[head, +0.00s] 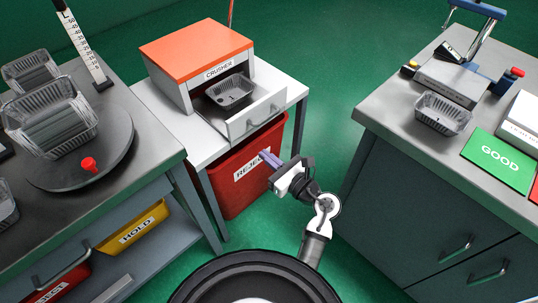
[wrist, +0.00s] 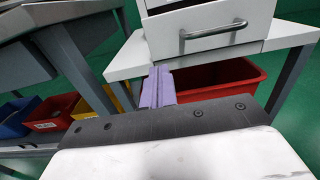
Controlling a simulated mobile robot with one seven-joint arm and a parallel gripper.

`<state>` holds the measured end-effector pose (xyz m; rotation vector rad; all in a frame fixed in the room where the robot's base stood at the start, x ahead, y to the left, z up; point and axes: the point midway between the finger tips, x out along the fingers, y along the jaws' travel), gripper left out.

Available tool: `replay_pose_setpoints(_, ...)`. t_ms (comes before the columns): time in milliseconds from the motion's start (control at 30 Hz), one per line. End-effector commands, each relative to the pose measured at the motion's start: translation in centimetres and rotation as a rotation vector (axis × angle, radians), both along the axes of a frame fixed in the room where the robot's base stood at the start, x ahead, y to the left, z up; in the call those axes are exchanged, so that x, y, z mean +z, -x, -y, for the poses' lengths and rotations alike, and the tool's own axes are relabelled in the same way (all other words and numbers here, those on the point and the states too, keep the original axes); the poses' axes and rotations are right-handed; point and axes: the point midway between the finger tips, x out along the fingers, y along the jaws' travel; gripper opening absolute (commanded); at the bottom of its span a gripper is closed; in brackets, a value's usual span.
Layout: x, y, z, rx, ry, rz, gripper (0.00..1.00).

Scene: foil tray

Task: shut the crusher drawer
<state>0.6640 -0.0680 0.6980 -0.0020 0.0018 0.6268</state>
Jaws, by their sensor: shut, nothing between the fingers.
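The crusher (head: 192,62) has an orange top and a white body and stands on a white table. Its drawer (head: 256,117) is pulled out towards me, with a foil tray (head: 230,91) inside. My gripper (head: 267,157) is shut and empty, in front of and below the drawer, near the red reject bin. In the wrist view the drawer front (wrist: 211,27) with its metal handle (wrist: 213,35) is above and beyond my purple fingertips (wrist: 158,80). The fingers are apart from the drawer. The inside of the drawer is hidden in the wrist view.
The red reject bin (head: 238,180) stands under the crusher table (head: 210,145). A left bench carries a round turntable (head: 115,160) with foil trays. A right bench (head: 385,105) holds another foil tray (head: 442,113) and a green GOOD mat (head: 498,160). Green floor is free between them.

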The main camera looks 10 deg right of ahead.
Motion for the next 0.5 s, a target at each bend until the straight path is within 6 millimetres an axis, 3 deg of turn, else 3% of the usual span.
replay_pose_setpoints(300,0.3,-5.6,-4.1,0.004,-0.001,0.002,0.00)
replay_pose_setpoints(500,0.2,-7.7,-5.6,0.002,-0.002,0.001,0.00)
